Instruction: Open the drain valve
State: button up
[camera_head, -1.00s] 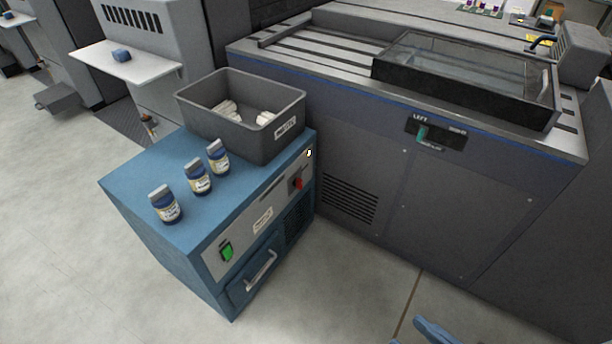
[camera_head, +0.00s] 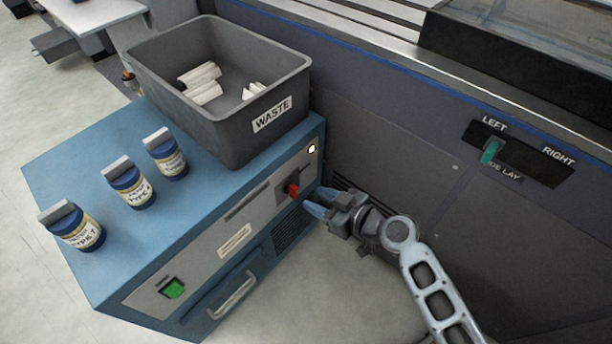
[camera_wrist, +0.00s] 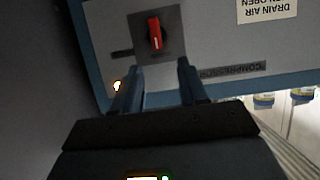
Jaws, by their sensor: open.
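The drain valve is a red handle (camera_head: 293,191) on a dark square plate, on the grey front panel of the blue cabinet (camera_head: 70,160). In the wrist view the red handle (camera_wrist: 154,33) stands upright in the picture, just beyond the fingertips and nearer the left finger. My gripper (camera_head: 318,203) is just right of the handle in the head view, with its blue fingers pointing at the cabinet front. In the wrist view the gripper (camera_wrist: 160,75) is open and empty, its two fingers apart. I see no contact with the handle.
A dark machine (camera_head: 400,140) stands close on the right.

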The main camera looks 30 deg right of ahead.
aim_at(296, 188)
jog(key=x, duration=0.8)
jog(key=shift+w+d+b, duration=0.2)
jog(key=shift+w+b, duration=0.05)
jog(key=shift+b, duration=0.1)
grip_shut()
